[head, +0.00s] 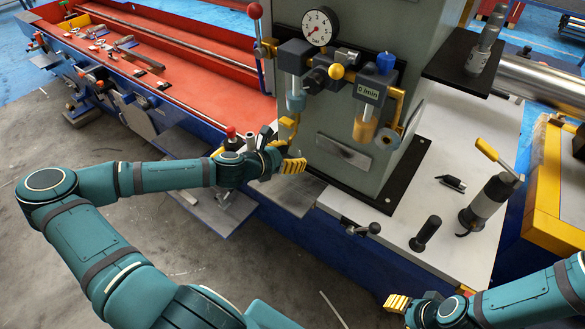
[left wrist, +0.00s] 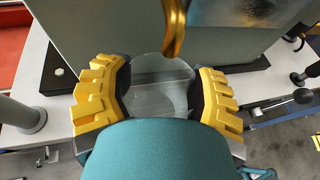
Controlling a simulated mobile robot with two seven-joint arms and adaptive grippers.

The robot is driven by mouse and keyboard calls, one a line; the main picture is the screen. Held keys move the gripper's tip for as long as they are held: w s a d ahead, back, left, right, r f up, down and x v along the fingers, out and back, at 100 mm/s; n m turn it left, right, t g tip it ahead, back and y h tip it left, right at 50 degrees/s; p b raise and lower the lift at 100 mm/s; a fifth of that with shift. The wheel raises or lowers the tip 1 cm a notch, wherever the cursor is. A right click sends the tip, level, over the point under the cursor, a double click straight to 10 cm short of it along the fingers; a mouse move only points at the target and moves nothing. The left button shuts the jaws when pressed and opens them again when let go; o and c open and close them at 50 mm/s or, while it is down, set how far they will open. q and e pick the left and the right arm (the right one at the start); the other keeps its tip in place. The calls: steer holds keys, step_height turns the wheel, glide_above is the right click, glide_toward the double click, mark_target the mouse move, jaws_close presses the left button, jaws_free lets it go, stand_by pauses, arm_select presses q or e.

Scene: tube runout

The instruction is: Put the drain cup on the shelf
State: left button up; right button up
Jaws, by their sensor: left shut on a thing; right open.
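The drain cup (left wrist: 160,96) is clear and sits between the yellow fingers in the left wrist view. My left gripper (left wrist: 158,95) is shut on it, below the end of a gold bent tube (left wrist: 174,30). In the head view my left gripper (head: 284,160) is at the front left of the grey column, below the filter unit, and I cannot make out the cup there. The shelf (head: 450,72) is a black plate on the right side of the column. My right gripper (head: 408,304) is open and empty at the lower right, partly hidden by its own arm.
A metal instrument (head: 484,42) stands on the shelf's right part; its left part is bare. A gauge (head: 319,27), amber bowl (head: 365,124) and yellow bracket stick out from the column (head: 345,185). A metal tool with a yellow lever (head: 488,200) and a black knob (head: 426,232) stand on the white top.

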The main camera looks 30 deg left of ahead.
arm_select(q)
steer(key=f, duration=0.1)
steer(key=f+b, duration=0.1)
steer(key=f, duration=0.1)
steer(key=f+b, duration=0.1)
steer(key=f, duration=0.1)
steer(key=shift+w, duration=0.25)
steer(key=shift+r, duration=0.1)
steer(key=o, duration=1.3)
steer(key=shift+o, duration=0.2)
